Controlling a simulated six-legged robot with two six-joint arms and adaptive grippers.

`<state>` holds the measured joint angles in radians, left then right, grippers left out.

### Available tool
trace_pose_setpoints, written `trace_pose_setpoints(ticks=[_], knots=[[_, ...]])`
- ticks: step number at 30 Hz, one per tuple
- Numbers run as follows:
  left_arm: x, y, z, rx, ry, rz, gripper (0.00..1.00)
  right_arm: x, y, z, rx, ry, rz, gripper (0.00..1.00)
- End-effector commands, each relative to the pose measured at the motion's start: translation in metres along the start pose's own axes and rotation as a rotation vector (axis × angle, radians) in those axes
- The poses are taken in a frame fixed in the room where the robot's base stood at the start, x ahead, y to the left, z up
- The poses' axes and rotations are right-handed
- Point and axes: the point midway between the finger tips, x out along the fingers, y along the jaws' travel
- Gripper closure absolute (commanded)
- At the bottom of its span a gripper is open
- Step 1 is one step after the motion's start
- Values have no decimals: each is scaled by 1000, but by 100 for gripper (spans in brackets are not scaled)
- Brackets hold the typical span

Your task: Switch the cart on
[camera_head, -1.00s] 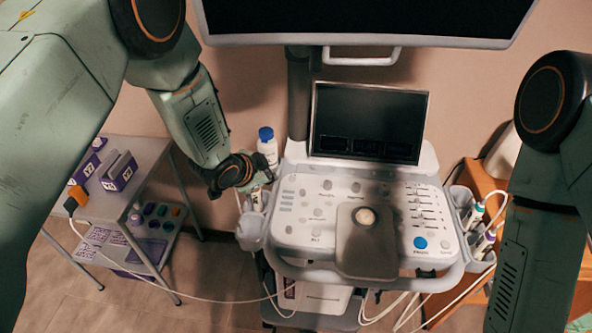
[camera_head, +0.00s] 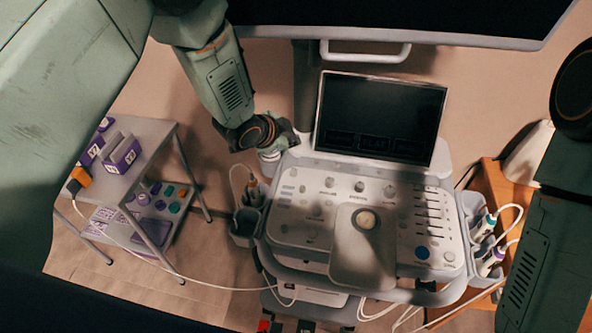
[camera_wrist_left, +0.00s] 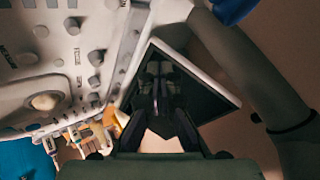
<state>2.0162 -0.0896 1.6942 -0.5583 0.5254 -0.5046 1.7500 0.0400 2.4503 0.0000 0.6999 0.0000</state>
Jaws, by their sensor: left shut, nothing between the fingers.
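The cart (camera_head: 300,258) is an ultrasound machine with a pale control panel of knobs, sliders, a round trackball (camera_head: 365,219) and a blue button (camera_head: 422,253). Its small screen (camera_head: 380,118) is dark, and the large monitor (camera_head: 400,12) above is dark too. My left gripper (camera_head: 288,136) is at the screen's lower left corner, above the panel's far left edge. In the left wrist view its fingers (camera_wrist_left: 160,75) are together and empty, with the dark screen (camera_wrist_left: 205,105) behind them. Whether they touch anything is unclear. My right gripper is out of view.
A grey side table (camera_head: 150,135) with purple-and-white boxes (camera_head: 122,155) stands left. Probe holders with cables (camera_head: 487,240) flank the panel. A wooden surface (camera_head: 492,175) is at right.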

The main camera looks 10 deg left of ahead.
Motion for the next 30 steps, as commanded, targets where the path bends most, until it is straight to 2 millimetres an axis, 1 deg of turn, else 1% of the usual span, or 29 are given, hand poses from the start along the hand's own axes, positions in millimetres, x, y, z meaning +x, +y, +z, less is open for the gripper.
trace_pose_setpoints(ticks=[5, 8, 24, 30], knots=[[4, 4, 2, -1, 0, 0, 100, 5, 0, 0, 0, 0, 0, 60], [10, 8, 6, -1, 0, 1, 100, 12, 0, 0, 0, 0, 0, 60], [58, 39, 37, -1, 0, 1, 100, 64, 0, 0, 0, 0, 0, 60], [65, 44, 42, -1, 0, -1, 100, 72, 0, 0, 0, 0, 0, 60]])
